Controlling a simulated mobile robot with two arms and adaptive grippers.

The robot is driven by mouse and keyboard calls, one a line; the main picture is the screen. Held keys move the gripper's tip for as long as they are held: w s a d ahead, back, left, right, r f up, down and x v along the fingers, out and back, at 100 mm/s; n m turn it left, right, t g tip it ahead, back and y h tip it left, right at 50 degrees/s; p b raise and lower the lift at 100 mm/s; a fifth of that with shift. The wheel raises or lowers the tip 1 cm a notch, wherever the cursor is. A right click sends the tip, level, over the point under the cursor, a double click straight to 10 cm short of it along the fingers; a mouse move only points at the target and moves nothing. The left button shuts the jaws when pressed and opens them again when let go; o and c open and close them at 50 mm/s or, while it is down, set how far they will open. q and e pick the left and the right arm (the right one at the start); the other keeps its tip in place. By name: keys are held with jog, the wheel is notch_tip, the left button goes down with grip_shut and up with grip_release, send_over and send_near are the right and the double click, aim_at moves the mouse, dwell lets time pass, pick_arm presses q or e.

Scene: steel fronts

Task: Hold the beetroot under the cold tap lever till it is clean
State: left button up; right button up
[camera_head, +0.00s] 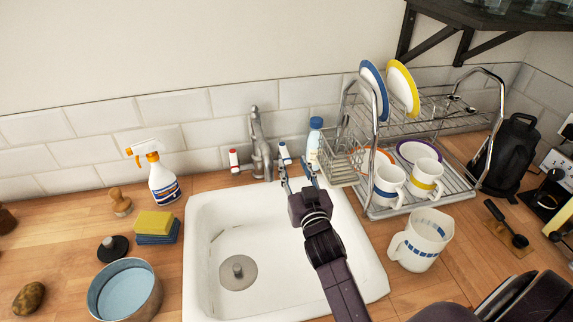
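The tap (260,145) stands behind the white sink (205,285), with a red-marked lever (234,160) on its left and a blue-marked lever (284,152) on its right. My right gripper (298,171) reaches over the back of the sink with its fingers apart and nothing visible between them. Its left fingertip is close to the blue lever; I cannot tell whether they touch. A brown, lumpy, root-like thing (28,298) lies on the counter at far left; it may be the soiled beetroot, but I cannot be sure. No running water shows. My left gripper is out of view.
A dish rack (375,211) with plates and mugs stands right of the sink, a measuring jug (421,240) before it. A bottle (314,140) stands behind the gripper. A pot (125,290), sponges (154,223) and spray bottle (162,182) are at left. The basin is mostly clear.

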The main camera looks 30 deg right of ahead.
aim_at(287, 159)
jog(key=f+b, duration=0.1)
jog(key=f, duration=0.1)
jog(key=w+f+b, duration=0.1)
jog(key=f+b, duration=0.1)
jog(key=shift+d, duration=0.15)
jog(key=p+x, duration=0.1)
jog(key=x, duration=0.4)
jog(key=shift+w, duration=0.3)
jog(key=shift+x, duration=0.8)
jog(key=shift+f, duration=0.1)
jog(key=shift+c, duration=0.7)
grip_shut()
